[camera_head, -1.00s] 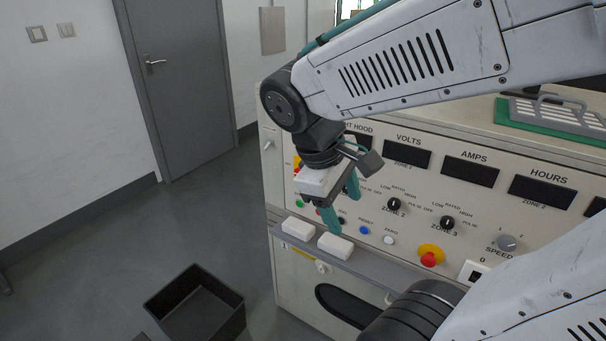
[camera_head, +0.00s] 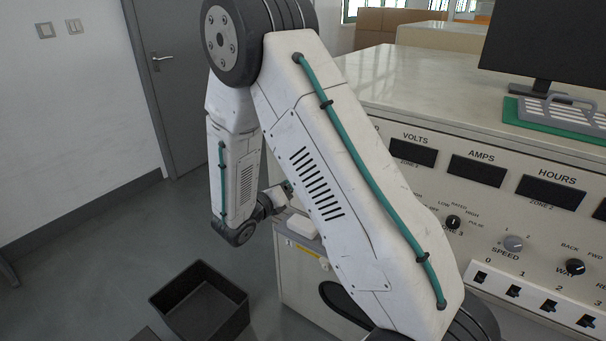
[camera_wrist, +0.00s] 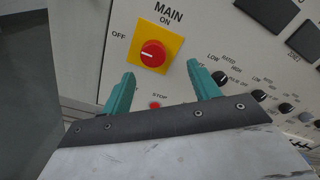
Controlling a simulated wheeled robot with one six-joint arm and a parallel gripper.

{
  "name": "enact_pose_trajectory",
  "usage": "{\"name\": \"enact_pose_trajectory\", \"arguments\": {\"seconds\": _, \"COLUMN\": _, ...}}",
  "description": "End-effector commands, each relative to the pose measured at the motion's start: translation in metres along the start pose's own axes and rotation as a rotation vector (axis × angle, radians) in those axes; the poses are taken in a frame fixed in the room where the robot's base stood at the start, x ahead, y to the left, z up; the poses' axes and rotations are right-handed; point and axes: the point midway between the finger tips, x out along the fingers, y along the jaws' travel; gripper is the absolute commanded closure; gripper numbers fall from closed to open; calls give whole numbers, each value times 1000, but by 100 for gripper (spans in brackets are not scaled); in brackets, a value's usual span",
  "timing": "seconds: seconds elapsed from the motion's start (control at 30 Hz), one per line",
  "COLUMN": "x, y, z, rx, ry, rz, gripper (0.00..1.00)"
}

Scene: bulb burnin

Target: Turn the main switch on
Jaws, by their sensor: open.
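The main switch (camera_wrist: 153,54) is a red round knob on a yellow square plate, labelled MAIN, with ON above and OFF at its left. A pale mark on the knob points toward the OFF side. My gripper (camera_wrist: 160,88) is open, its two teal fingers pointing at the panel just below the switch, one on each side in the wrist view. They appear apart from the knob. In the head view my arm hides the switch and most of my gripper.
A red STOP button (camera_wrist: 155,105) sits below the switch, between the fingers. Dark selector knobs (camera_wrist: 220,77) lie to the right. In the head view, a white block (camera_head: 301,226) rests on the panel's ledge and a black bin (camera_head: 200,303) stands on the floor.

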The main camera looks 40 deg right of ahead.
Motion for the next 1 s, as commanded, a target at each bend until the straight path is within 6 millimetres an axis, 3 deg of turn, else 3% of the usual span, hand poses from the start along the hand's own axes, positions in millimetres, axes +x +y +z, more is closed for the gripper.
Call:
{"name": "enact_pose_trajectory", "arguments": {"seconds": 0.17, "x": 8, "y": 11, "z": -3, "rx": -39, "ry": -28, "rz": 20, "gripper": 39}}
{"name": "enact_pose_trajectory", "arguments": {"seconds": 0.6, "x": 70, "y": 12, "z": -1, "rx": -36, "ry": -27, "rz": 19, "gripper": 39}}
{"name": "enact_pose_trajectory", "arguments": {"seconds": 0.97, "x": 77, "y": 12, "z": -1, "rx": -36, "ry": -27, "rz": 20, "gripper": 39}}
{"name": "enact_pose_trajectory", "arguments": {"seconds": 1.0, "x": 77, "y": 12, "z": -1, "rx": -36, "ry": -27, "rz": 20, "gripper": 47}}
